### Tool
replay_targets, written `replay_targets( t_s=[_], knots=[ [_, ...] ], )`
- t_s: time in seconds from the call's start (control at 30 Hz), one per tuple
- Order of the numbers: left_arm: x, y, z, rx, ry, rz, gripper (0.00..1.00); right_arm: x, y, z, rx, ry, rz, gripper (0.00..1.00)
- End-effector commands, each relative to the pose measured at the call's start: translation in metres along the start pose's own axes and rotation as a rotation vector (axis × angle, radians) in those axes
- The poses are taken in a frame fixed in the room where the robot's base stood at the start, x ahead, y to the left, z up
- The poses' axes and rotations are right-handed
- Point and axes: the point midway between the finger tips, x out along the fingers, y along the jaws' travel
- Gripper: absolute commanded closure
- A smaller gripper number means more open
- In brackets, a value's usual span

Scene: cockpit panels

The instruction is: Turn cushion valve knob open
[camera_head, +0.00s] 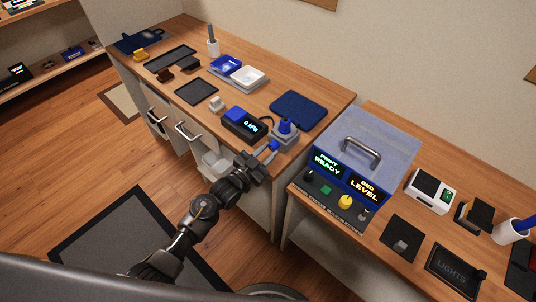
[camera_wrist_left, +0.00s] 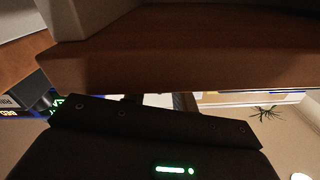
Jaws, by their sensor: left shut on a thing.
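The cushion valve is a grey block (camera_head: 284,138) with an upright blue part (camera_head: 285,125) on top, near the front edge of the wooden counter. A small blue knob (camera_head: 273,146) sticks out on its front left side. My left gripper (camera_head: 266,153) reaches up from below to this knob and is shut on it. The fingers hide part of the knob, and its turn angle is too small to tell. In the left wrist view the dark gripper body (camera_wrist_left: 160,145) fills the bottom, and the knob cannot be made out. My right gripper is not in view.
A blue gauge box (camera_head: 244,124) reading about 0 kPa stands left of the valve, with a cable. A dark blue cushion (camera_head: 298,109) lies behind. The counter's wooden edge (camera_wrist_left: 170,55) is close to the wrist. A blue-and-grey machine (camera_head: 365,150) stands to the right.

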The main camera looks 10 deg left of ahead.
Motion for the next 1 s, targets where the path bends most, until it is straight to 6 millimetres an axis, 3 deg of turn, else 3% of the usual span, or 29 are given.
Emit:
replay_targets(
  t_s=[0.37, 0.4, 0.53, 0.83, 1.0],
  knots=[
    [0.0, 0.001, 0.0, 0.057, 0.001, 0.003, 0.95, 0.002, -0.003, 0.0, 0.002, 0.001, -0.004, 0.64],
    [0.0, 0.001, 0.0, 0.056, 0.001, 0.003, 0.68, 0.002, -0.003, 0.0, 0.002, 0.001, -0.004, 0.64],
    [0.0, 0.001, 0.0, 0.056, 0.001, 0.002, 0.51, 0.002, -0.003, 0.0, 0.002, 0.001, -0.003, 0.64],
    [-0.002, 0.0, 0.001, 0.055, 0.001, 0.001, 0.51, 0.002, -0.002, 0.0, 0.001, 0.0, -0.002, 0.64],
    [-0.021, 0.001, 0.003, 0.055, -0.001, 0.001, 0.51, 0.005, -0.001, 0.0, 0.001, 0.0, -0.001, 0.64]
  ],
)
